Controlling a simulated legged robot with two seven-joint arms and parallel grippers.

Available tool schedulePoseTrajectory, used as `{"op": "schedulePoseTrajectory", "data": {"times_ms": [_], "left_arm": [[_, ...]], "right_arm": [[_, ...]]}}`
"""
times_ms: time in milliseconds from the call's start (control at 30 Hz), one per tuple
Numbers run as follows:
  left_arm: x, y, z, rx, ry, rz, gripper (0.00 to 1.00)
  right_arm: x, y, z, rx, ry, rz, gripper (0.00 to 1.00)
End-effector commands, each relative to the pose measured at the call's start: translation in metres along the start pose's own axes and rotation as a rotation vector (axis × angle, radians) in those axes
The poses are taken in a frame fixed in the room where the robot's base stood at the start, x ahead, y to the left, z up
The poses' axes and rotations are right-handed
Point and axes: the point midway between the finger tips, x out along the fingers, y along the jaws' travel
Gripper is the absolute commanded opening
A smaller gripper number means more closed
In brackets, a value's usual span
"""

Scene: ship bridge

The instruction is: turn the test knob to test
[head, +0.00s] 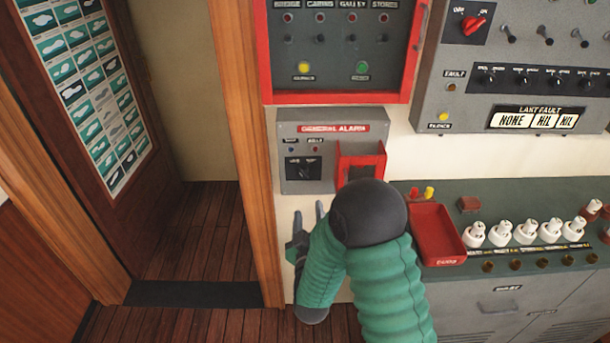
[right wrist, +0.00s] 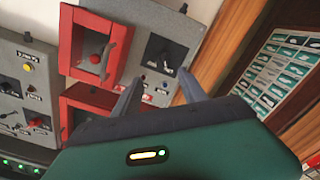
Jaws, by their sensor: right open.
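The general alarm panel (head: 333,128) is a grey box on the wall with a red label. A black knob (head: 303,168) on a black plate sits at its lower left; its lettering is too small to read. In the right wrist view the knob (right wrist: 166,54) shows beyond the fingertips. My right gripper (head: 308,212) is open and empty, below the panel in the head view and apart from the knob. Its two fingers also show in the right wrist view (right wrist: 160,76). My left gripper is not in view.
A red guard frame (head: 343,160) stands out beside the knob, partly behind my right arm. A red-framed alarm panel (head: 335,98) hangs above. A console with a red tray (head: 437,236) is at right. A wooden door post (head: 255,150) is at left.

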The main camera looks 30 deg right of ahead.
Motion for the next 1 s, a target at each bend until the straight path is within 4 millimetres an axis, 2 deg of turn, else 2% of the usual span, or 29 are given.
{"op": "schedulePoseTrajectory", "data": {"times_ms": [400, 600, 767, 1000], "left_arm": [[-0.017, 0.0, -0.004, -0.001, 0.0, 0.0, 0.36], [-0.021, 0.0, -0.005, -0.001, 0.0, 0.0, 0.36], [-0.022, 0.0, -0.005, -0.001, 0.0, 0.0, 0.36], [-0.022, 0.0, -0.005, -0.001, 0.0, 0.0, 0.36]], "right_arm": [[0.104, -0.002, -0.004, 0.002, 0.002, -0.001, 0.5], [0.145, -0.003, -0.003, 0.004, 0.001, -0.003, 0.5], [0.157, -0.004, -0.003, 0.001, 0.002, -0.005, 0.5], [0.157, -0.005, -0.005, 0.0, 0.003, -0.005, 0.5]]}}
